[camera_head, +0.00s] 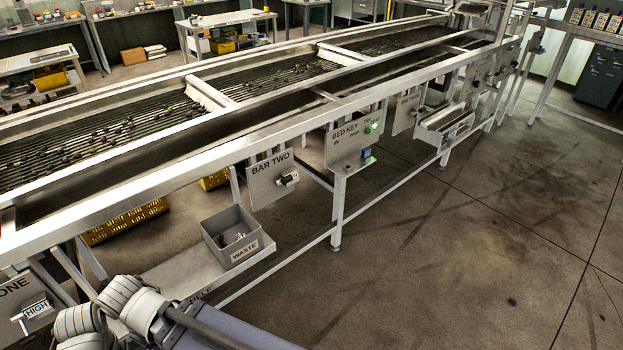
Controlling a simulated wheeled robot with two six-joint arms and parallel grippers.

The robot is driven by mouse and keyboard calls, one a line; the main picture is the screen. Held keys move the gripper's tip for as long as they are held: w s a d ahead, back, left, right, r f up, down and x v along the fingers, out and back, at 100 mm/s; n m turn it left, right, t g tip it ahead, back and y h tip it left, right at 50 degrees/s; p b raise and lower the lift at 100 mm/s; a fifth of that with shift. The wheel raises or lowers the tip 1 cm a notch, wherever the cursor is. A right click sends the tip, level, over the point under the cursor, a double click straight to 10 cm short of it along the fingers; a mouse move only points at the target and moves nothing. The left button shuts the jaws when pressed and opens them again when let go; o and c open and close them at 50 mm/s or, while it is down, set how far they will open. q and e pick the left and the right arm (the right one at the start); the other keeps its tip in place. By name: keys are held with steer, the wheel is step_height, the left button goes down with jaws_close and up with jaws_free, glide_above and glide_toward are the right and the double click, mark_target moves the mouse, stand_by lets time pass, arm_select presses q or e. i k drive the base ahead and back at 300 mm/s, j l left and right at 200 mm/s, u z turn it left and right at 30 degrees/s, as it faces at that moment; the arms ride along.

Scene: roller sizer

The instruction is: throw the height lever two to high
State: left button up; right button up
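A grey panel marked BAR TWO (271,179) hangs under the near rail of the roller sizer. A small dark lever or knob (289,179) with a pale tag sits at its right side; its setting is too small to read. I cannot make out a label saying height lever two. White jointed parts, likely of my arm, show at the bottom left. Neither gripper's fingers are in view.
A grey WASTE bin (232,239) stands on a low shelf below BAR TWO. A BED KEY panel (352,143) with a lit green lamp (371,127) is to its right. Small dark fruit lies on the roller bed (120,135). The concrete floor (450,240) at right is clear.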

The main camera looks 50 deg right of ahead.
mark_target(287, 179)
steer(key=z, duration=1.5)
steer(key=i+j+z, duration=0.1)
steer(key=i+z, duration=0.15)
steer(key=i, duration=0.35)
steer(key=i+j+z, duration=0.2)
steer(key=i, duration=0.35)
